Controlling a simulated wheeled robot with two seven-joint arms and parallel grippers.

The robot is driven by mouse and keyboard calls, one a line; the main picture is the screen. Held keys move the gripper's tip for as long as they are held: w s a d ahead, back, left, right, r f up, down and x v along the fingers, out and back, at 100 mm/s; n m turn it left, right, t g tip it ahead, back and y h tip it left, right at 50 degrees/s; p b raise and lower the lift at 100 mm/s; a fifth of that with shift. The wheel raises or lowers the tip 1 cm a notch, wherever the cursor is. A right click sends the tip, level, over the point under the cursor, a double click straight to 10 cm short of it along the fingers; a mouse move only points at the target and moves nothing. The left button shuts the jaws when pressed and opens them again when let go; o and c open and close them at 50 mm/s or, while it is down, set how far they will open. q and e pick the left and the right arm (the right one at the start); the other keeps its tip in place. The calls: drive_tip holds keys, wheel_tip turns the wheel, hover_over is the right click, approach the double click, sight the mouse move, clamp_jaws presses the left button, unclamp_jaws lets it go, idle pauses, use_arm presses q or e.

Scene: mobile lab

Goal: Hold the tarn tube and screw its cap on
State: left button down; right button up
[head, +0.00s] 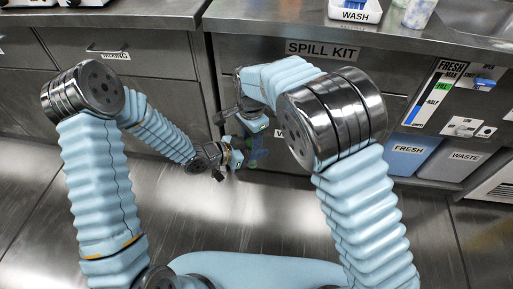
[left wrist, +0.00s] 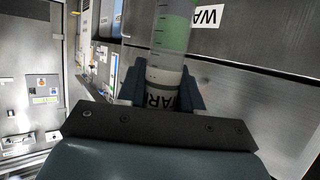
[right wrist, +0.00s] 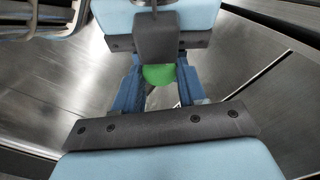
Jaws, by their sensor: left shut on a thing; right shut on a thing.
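The tarn tube (left wrist: 173,45) is a clear tube with graduation marks, green contents and a white band with a partly hidden label. My left gripper (left wrist: 165,85) is shut around its labelled part. In the right wrist view, my right gripper (right wrist: 158,88) is shut on a green cap (right wrist: 158,74). In the head view, my left gripper (head: 232,158) and right gripper (head: 255,128) meet close together in front of the cabinets, the right one above. The arms and fingers hide where cap and tube meet, so I cannot tell whether they touch.
A steel counter (head: 270,27) with a WASH tray (head: 355,12) runs along the back. Below are a SPILL KIT drawer (head: 323,50), a FRESH bin (head: 405,152) and a WASTE bin (head: 458,158). The floor (head: 25,215) at the left is clear.

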drive_tip(key=shift+c, duration=0.7)
drive_tip(key=m, duration=0.3)
drive_tip(key=shift+m, duration=0.3)
drive_tip(key=o, duration=1.2)
drive_tip(key=shift+c, duration=0.2)
drive_tip(key=shift+r, duration=2.25)
